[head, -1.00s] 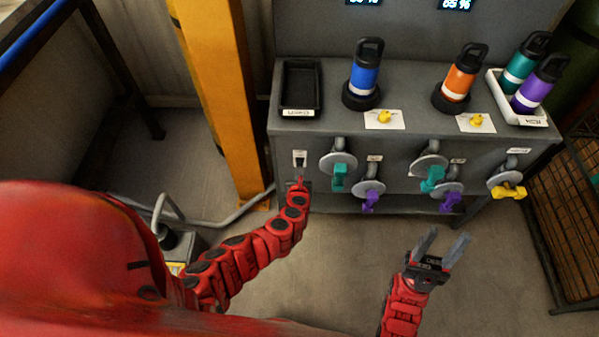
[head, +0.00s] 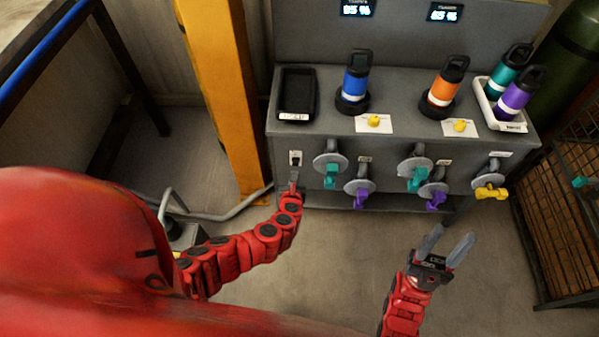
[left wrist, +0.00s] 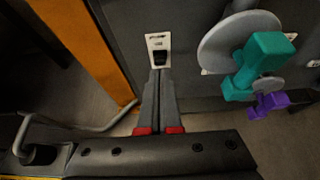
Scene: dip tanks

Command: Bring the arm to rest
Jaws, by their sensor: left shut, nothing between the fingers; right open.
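My left gripper (head: 293,184) is shut and empty, just below and in front of a small switch (head: 295,158) on the bench's front panel. In the left wrist view the closed fingers (left wrist: 158,78) point at the lower part of the switch plate (left wrist: 158,42), with its dark rocker visible above them. I cannot tell whether the fingertips touch it. My right gripper (head: 447,244) is open and empty, out over the floor in front of the bench.
Valves with teal (head: 331,174), purple (head: 361,197) and yellow (head: 490,193) handles stick out of the panel. Blue (head: 355,77) and orange (head: 446,85) bottles stand on the bench. A yellow post (head: 218,95) rises at left. Open floor lies below the bench.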

